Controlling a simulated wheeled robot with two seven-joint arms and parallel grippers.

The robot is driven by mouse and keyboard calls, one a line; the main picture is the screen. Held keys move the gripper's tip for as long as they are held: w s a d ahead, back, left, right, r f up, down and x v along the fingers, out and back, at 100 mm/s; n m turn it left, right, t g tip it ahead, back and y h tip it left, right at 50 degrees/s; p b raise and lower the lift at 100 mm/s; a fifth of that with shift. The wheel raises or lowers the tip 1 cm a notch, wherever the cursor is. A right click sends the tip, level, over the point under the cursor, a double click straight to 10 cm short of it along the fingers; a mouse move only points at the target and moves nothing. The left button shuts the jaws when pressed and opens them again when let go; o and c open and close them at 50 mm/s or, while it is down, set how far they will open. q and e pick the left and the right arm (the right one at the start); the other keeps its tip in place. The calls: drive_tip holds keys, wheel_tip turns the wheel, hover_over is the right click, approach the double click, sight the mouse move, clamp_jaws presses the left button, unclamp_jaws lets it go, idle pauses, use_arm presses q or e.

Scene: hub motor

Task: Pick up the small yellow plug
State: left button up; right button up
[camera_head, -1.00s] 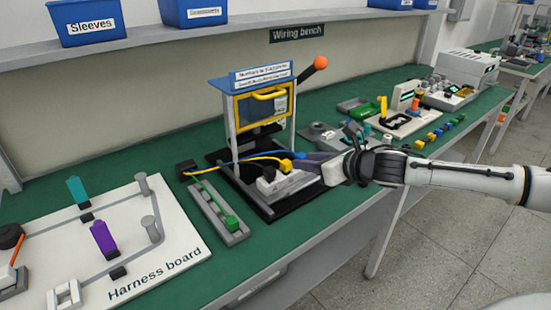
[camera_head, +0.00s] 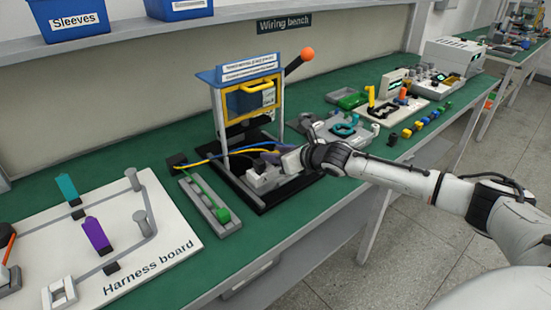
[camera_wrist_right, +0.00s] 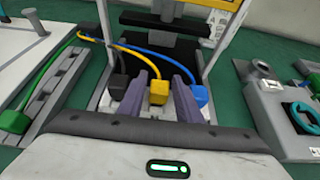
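The small yellow plug (camera_wrist_right: 158,92) sits on a grey block at the end of the yellow cable, inside the press-like fixture. In the right wrist view my right gripper (camera_wrist_right: 160,98) is open, with one purple-grey finger on each side of the yellow plug. Narrow gaps seem to show between plug and fingers. In the head view my right gripper (camera_head: 277,154) reaches into the fixture from the right and hides most of the plug area. My left gripper is not in view.
A blue plug (camera_wrist_right: 200,95) stands just right of the right finger, and a dark plug (camera_wrist_right: 118,88) just left of the left finger. The yellow-framed fixture (camera_head: 250,98) rises behind. A green plug (camera_head: 222,215) rests in a grey rail at the left.

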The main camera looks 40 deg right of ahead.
drive_tip(key=shift+c, duration=0.4)
clamp_jaws()
drive_tip(key=shift+r, duration=0.1)
wheel_tip(320, 180, up, 10)
drive_tip(key=shift+f+p, duration=0.1)
drive_tip(key=shift+p, duration=0.5)
